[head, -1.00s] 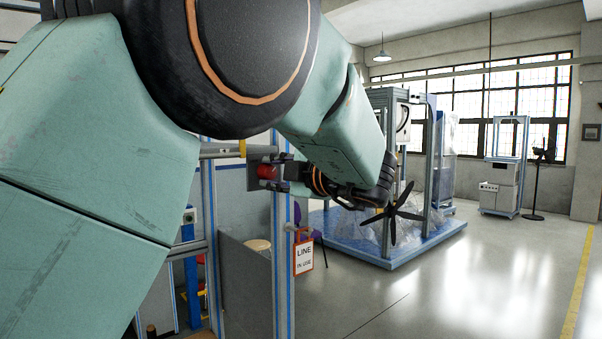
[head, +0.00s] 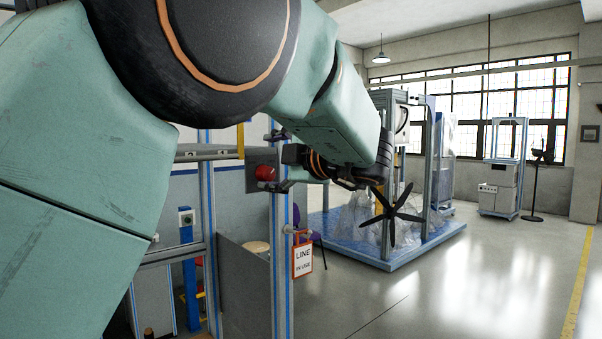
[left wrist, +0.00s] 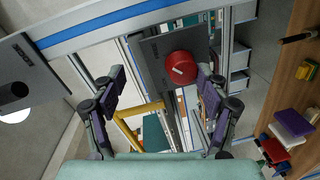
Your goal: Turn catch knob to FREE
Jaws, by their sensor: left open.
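The catch knob (head: 265,172) is red and round, on a dark grey plate (head: 258,157) fixed to the frame post. In the left wrist view the knob (left wrist: 181,68) has a pale pointer mark on its face; the lettering on its plate (left wrist: 152,47) is too small to read. My left gripper (head: 281,161) is just to the right of the knob in the head view. In the left wrist view the gripper (left wrist: 160,80) is open and empty, with the knob between its fingers' lines, nearer the right finger. Contact is not visible. My right gripper is not in view.
Blue-edged aluminium posts (head: 283,260) and a crossbar (head: 205,153) surround the plate. A sign reading LINE IN USE (head: 303,260) hangs at the post. A wooden surface (left wrist: 285,90) with several small objects lies at right in the wrist view.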

